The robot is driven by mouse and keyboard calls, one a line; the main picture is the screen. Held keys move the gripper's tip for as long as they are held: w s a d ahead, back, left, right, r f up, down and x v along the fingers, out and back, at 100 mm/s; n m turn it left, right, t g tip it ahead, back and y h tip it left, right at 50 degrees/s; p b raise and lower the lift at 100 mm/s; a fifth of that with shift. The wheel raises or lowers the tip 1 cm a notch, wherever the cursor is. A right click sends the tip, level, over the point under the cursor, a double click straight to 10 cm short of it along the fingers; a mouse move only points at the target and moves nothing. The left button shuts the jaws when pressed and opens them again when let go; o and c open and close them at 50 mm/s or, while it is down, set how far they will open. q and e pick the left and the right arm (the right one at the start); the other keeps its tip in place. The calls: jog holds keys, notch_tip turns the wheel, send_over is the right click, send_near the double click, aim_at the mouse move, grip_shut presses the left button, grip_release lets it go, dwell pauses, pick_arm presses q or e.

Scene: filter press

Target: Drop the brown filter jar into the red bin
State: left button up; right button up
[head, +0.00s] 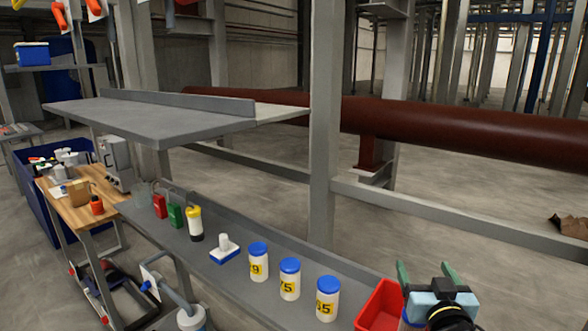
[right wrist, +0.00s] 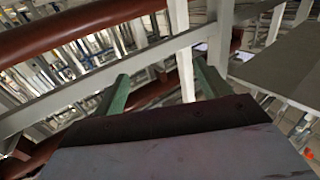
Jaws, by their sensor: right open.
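I cannot make out a jar that is plainly brown. Three white jars with blue lids and yellow number labels stand upright in a row on the grey shelf: the left jar (head: 258,264), the middle jar (head: 289,281) and the right jar (head: 327,300). The red bin (head: 378,308) is at the shelf's right end, partly cut off by the lower edge. My right gripper (head: 425,270) is just right of the bin, its green fingers apart and pointing up. In the right wrist view the gripper (right wrist: 161,72) is open and empty. My left gripper is not in view.
A yellow-topped container (head: 195,224) and a white-and-blue item (head: 225,250) stand farther left on the grey shelf (head: 165,236). A grey upper shelf (head: 150,118) overhangs. A post (head: 325,130) and a large dark red pipe (head: 450,128) are behind. A wooden table (head: 100,208) is left.

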jog(key=s+a+b, duration=0.1)
jog(key=s+b, duration=0.1)
jog(key=s, duration=1.1)
jog(key=shift+s+a, duration=0.15)
jog(key=shift+s, duration=0.05)
